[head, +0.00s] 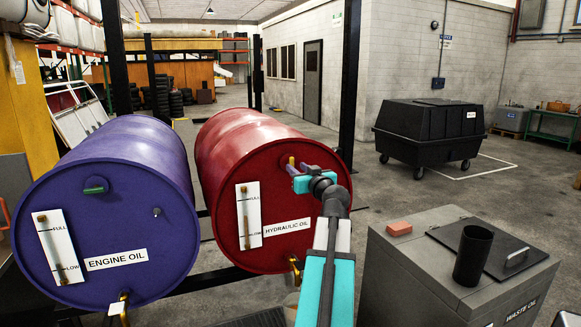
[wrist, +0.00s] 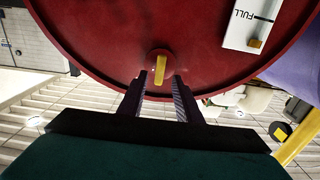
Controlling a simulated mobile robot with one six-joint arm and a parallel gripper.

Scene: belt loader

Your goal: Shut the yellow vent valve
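The yellow vent valve (head: 292,161) is a small bar handle on the upper face of the red hydraulic oil drum (head: 262,158). In the wrist view the handle (wrist: 160,69) stands upright in the picture on a round red boss. My gripper (head: 297,169) is at the drum face, beside the valve in the head view. In the wrist view its two dark fingers (wrist: 160,76) are apart, one on each side of the handle, with a gap showing on both sides. I cannot tell how deep the handle sits between the fingertips. The fingers partly hide it in the head view.
A purple engine oil drum (head: 100,215) with a green valve (head: 95,185) stands left. Both drums have sight gauges and low taps. A grey waste oil bin (head: 425,275) with a black cup (head: 473,255) stands right. A black wheeled container (head: 430,130) is behind; floor between is clear.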

